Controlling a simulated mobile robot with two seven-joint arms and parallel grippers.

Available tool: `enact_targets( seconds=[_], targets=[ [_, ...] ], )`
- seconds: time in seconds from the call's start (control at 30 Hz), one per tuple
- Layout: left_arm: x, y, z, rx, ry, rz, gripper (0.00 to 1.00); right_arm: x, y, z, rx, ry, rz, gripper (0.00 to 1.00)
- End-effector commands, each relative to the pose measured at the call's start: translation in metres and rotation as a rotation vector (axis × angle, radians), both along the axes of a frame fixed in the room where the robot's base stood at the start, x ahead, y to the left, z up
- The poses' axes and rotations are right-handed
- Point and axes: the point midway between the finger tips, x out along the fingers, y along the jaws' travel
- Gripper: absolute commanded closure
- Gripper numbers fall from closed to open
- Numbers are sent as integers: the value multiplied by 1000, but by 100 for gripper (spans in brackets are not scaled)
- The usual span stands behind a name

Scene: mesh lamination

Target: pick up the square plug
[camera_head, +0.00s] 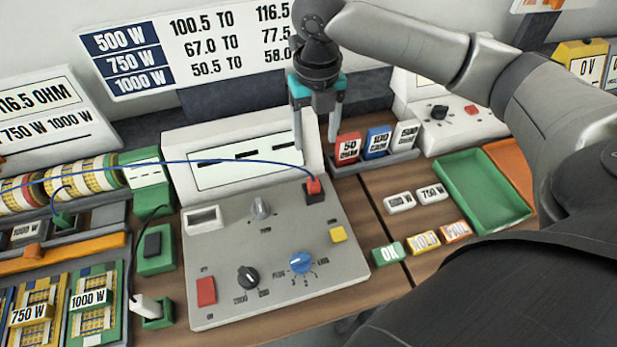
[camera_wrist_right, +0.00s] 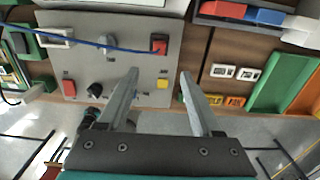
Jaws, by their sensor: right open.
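No label marks the square plug. A boxy red plug (camera_head: 313,186) on a blue cable (camera_head: 235,161) sits in a black socket on the grey test panel (camera_head: 222,263). It also shows in the right wrist view (camera_wrist_right: 159,43), ahead of and between the fingertips. A black block-shaped plug (camera_head: 152,243) sits on a green holder, and a white plug (camera_head: 147,305) on a dark cable sits in another green holder. My right gripper (camera_head: 316,137) is open and empty, above the panel's back edge; its fingertips also show in the wrist view (camera_wrist_right: 159,76). My left gripper is out of view.
The panel carries knobs, a red switch (camera_head: 206,291) and a yellow button (camera_head: 338,234). Coloured resistance blocks (camera_head: 377,141) stand in a rack at right. A green tray (camera_head: 484,190) is empty. Wound coils (camera_head: 72,182) lie at left. The blue cable crosses above the panel.

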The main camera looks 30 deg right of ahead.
Motion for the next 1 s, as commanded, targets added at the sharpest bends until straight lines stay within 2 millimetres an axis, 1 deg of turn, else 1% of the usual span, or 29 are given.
enact_targets(
  seconds=[0.03,0.13,0.2,0.3,0.4,0.57,0.6,0.8,0.9,1.0],
  targets=[
    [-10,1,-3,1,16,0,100,-2,0,-14,-2,7,0,34],
    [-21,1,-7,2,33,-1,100,-1,0,-36,-1,5,-1,34],
    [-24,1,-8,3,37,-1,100,-1,0,-51,0,5,-2,34],
    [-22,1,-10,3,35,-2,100,-1,0,-67,0,3,-1,34],
    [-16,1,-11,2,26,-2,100,0,1,-77,0,1,-1,34],
    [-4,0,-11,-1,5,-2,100,0,1,-86,-1,2,0,34],
    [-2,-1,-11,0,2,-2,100,0,1,-91,1,3,-1,34],
    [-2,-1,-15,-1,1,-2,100,2,2,-122,0,3,0,34],
    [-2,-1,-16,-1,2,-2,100,2,2,-131,-2,1,0,34],
    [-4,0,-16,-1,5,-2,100,2,2,-133,-1,-1,0,34]
  ],
)
